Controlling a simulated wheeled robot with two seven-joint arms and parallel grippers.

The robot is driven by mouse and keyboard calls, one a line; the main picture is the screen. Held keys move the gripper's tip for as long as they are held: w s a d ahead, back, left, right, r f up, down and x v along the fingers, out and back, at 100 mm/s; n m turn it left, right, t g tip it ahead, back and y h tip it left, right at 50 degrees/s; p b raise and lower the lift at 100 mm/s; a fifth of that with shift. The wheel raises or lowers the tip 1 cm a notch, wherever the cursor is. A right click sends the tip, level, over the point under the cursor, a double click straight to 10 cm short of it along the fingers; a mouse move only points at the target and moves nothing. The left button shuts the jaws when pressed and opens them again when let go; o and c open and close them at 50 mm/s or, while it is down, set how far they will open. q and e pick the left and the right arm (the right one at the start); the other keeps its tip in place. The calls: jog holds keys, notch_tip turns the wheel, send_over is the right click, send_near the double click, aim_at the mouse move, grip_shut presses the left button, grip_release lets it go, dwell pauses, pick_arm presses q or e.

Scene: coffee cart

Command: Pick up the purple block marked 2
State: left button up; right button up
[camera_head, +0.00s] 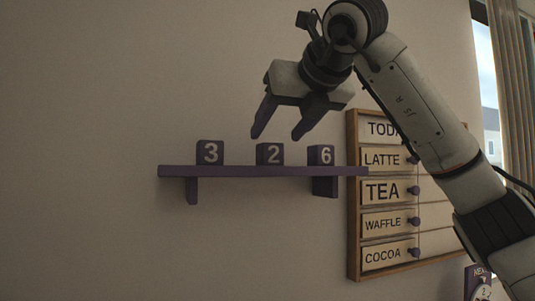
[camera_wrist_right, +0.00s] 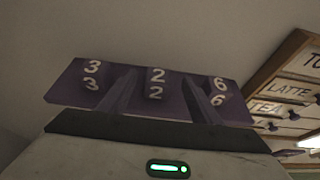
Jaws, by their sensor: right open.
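The purple block marked 2 (camera_head: 269,154) stands upright on a purple wall shelf (camera_head: 240,171), between the purple block marked 3 (camera_head: 210,152) and the purple block marked 6 (camera_head: 321,155). My right gripper (camera_head: 285,134) is open and empty, its fingers pointing down a little above the block marked 2 in the head view. In the right wrist view the block marked 2 (camera_wrist_right: 157,83) shows between the two fingers (camera_wrist_right: 158,88), with the block marked 3 (camera_wrist_right: 92,76) to the left and the block marked 6 (camera_wrist_right: 218,90) to the right. My left gripper is not in view.
A wood-framed menu board (camera_head: 353,200) with several label strips and purple knobs hangs right of the shelf, behind my right arm. A window with a curtain (camera_head: 511,80) is at the far right. The wall left of the shelf is bare.

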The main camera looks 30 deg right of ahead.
aim_at(270, 144)
jog(key=p+x, duration=0.1)
jog(key=x, duration=0.4)
jog(key=shift+a+f, duration=0.1)
jog(key=shift+f, duration=0.05)
jog(key=shift+w+f, duration=0.15)
jog(key=shift+w, duration=0.1)
jog(key=c, duration=1.1)
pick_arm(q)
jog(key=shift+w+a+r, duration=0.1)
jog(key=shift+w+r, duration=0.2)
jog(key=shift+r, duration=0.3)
pick_arm(e)
jog(key=shift+c, duration=0.2)
